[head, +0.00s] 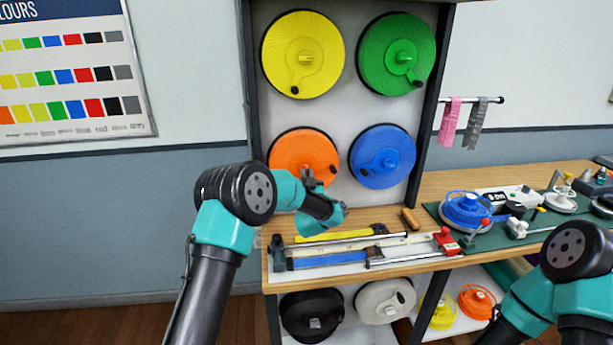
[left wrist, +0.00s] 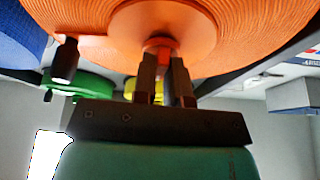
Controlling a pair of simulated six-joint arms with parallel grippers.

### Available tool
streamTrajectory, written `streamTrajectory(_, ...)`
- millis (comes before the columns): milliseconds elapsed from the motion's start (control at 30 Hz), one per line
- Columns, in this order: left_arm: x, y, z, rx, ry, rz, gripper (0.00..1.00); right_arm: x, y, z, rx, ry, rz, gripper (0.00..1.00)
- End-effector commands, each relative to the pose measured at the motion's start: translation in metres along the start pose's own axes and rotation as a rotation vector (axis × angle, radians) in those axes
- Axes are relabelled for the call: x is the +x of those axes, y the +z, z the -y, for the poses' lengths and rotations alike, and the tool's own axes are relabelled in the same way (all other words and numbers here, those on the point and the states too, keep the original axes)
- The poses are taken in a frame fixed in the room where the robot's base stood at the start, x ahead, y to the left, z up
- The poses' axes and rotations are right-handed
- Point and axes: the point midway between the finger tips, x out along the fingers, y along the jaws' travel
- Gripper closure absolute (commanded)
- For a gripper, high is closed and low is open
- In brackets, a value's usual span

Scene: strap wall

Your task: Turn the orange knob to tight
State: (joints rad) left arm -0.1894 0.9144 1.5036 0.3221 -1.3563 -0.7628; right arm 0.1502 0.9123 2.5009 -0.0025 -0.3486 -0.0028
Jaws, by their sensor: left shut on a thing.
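The orange strap reel (head: 296,150) is on the wall board, below the yellow reel. In the head view my left arm covers its lower part. My left gripper (head: 312,182) is at the reel's centre. In the left wrist view the orange reel (left wrist: 235,35) fills the top, and the two fingers of my left gripper (left wrist: 163,60) are shut on the orange knob (left wrist: 160,43) at its hub. A black crank handle (left wrist: 65,60) sticks out near the reel's rim. My right arm shows at the lower right of the head view; its gripper is out of view.
Yellow (head: 322,48), green (head: 380,62) and blue (head: 392,150) reels hang around the orange one. Below, the workbench (head: 460,184) holds a strap jig (head: 345,250).

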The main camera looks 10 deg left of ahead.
Motion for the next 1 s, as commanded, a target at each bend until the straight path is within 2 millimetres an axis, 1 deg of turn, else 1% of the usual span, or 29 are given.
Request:
streamTrajectory(33,0.0036,-0.0033,0.0024,0.026,0.009,-0.009,1.00,0.0000,0.0000,0.0000,0.000,0.000,0.000,0.57)
streamTrajectory(100,0.0040,-0.0036,0.0031,0.073,0.028,-0.008,1.00,0.0000,0.0000,0.0000,0.000,0.000,0.000,0.57)
streamTrajectory(1000,0.0057,-0.0079,0.0068,0.850,0.343,-0.012,1.00,0.0000,0.0000,0.0000,0.000,0.000,0.000,0.57)
